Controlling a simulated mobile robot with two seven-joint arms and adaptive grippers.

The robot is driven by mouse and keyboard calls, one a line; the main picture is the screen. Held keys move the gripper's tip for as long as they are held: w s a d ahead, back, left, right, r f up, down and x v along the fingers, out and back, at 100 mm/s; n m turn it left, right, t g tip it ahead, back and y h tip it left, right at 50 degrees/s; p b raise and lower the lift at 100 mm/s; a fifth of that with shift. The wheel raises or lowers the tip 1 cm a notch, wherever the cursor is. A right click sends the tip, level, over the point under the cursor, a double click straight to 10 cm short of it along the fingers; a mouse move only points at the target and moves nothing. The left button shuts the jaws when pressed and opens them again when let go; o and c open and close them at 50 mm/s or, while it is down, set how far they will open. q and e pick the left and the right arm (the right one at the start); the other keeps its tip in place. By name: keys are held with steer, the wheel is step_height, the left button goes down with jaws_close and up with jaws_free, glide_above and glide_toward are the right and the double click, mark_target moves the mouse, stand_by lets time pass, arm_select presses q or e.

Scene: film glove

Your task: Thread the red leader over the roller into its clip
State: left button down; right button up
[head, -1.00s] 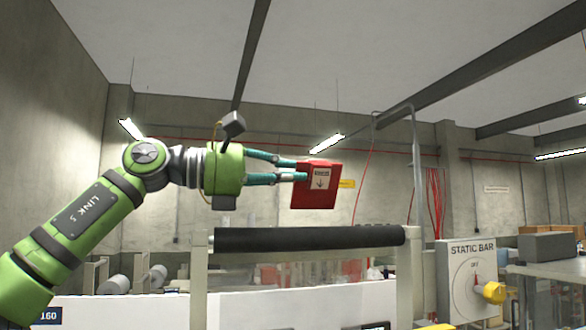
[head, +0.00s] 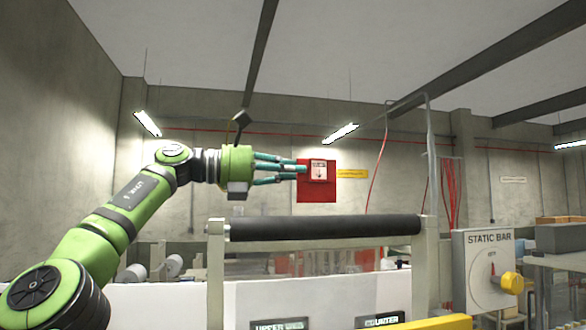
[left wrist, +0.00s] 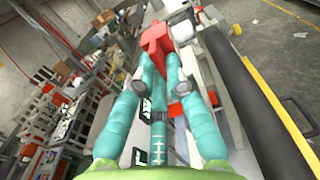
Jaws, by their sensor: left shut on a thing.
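The red leader (head: 315,190), a flat red block with a white arrow label, is in the fingers of my left gripper (head: 301,172). It hangs upright, label facing me, above the roller with a visible gap in the head view. The roller (head: 325,227) is a black cylinder on two pale posts. In the left wrist view the leader (left wrist: 157,40) sits between the teal fingertips, and the roller (left wrist: 243,105) runs along their right side. The leader appears past the roller's far side. I cannot make out the clip. My right gripper is not in view.
A static bar box (head: 488,272) with a yellow knob stands right of the roller frame. A white panel (head: 260,300) lies below the roller. A yellow bar (head: 440,323) crosses the bottom right. The air above the roller is clear.

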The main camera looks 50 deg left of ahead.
arm_select(q)
steer(key=shift+a, duration=0.1)
stand_by(0.4)
steer(key=shift+f+b, duration=0.65)
steer(key=shift+f, duration=0.25)
steer(key=shift+r, duration=0.15)
steer(key=shift+p, duration=0.7)
stand_by(0.8)
steer(key=shift+f+b, duration=1.6)
steer(key=shift+f, duration=0.7)
steer(key=c, duration=1.2)
jaws_free()
